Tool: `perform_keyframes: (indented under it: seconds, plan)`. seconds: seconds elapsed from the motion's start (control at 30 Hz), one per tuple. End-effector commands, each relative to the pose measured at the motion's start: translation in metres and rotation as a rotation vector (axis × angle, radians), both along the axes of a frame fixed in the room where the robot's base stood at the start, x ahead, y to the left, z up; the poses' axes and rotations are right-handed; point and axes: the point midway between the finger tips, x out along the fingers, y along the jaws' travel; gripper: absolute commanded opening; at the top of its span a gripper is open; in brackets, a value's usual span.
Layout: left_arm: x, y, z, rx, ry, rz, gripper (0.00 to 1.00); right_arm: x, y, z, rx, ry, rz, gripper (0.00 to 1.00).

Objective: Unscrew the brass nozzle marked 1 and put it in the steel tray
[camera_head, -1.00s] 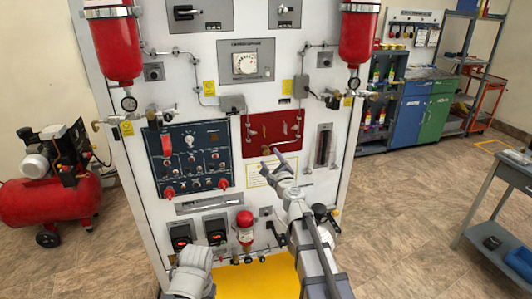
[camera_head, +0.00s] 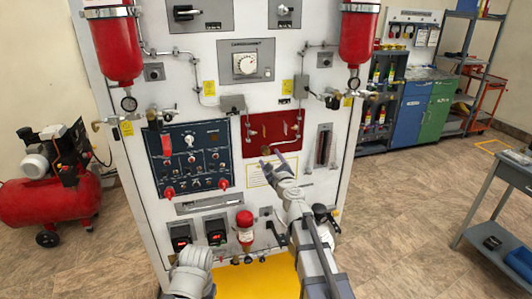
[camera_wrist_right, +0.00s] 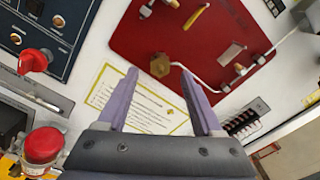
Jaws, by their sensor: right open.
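A hexagonal brass nozzle (camera_wrist_right: 160,65) sits on the red panel (camera_wrist_right: 200,30) at the upper middle of the right wrist view. Its number cannot be read. The red panel also shows in the head view (camera_head: 285,126). My right gripper (camera_wrist_right: 158,78) is open and empty, its two purple-grey fingers pointing at the panel. In the picture the nozzle lies between and slightly beyond the fingertips; contact cannot be told. In the head view the right gripper (camera_head: 270,157) is at the red panel's lower edge. No steel tray can be clearly made out.
Thin white pipes and other brass fittings (camera_wrist_right: 240,70) lie close by on the red panel. A red-capped bottle (camera_head: 245,222) stands low on the cabinet front. A blue switch panel (camera_head: 190,158) is to the left.

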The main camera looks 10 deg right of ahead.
Motion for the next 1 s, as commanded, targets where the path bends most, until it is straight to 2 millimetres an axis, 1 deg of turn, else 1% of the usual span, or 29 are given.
perform_keyframes:
  seconds: [0.23, 0.73, 1.0]
  plan:
    - [0.000, 0.000, 0.000, 0.000, 0.000, 0.000, 0.00, 0.007, 0.000, 0.000, -0.001, 0.000, 0.000, 0.68]
    - [0.000, 0.000, 0.000, 0.000, 0.000, 0.000, 0.00, 0.036, 0.001, 0.000, -0.001, 0.000, 0.000, 0.68]
    - [0.000, 0.000, 0.000, 0.000, 0.000, 0.000, 0.00, 0.038, 0.001, 0.000, -0.001, 0.000, 0.000, 0.68]
